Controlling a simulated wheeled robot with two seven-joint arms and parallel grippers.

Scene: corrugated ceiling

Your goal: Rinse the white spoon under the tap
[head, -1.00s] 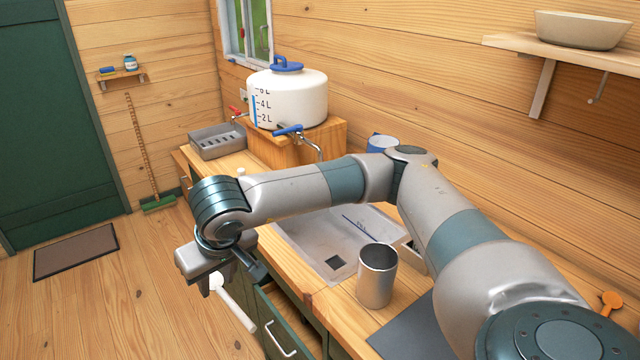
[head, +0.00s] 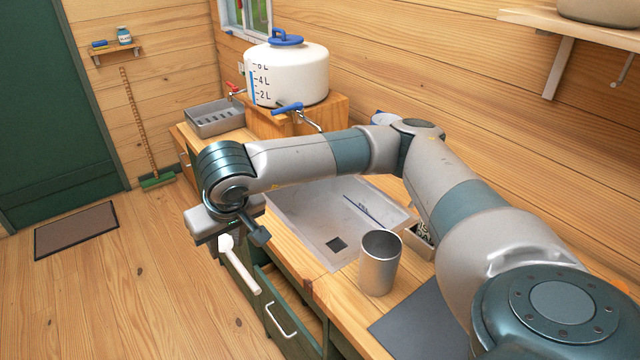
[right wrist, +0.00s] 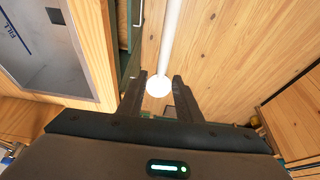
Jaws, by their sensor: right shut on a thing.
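The white spoon (head: 242,270) hangs from my right gripper (head: 224,243), in front of the counter's cabinet and outside the sink. In the right wrist view, the two fingers (right wrist: 160,88) are shut on the spoon's round end (right wrist: 158,86), and its long handle points away over the floor. The tap with the blue lever (head: 288,108) sits on the white water tank (head: 288,75) behind my forearm; its spout bends down toward the sink (head: 300,225). No water is seen running. A second tap with a red handle (head: 233,87) is on the tank's left. My left gripper is out of view.
A metal cup (head: 380,265) stands at the sink's near right corner, beside a dark mat (head: 425,325). An open drawer (head: 280,320) juts out below the counter.

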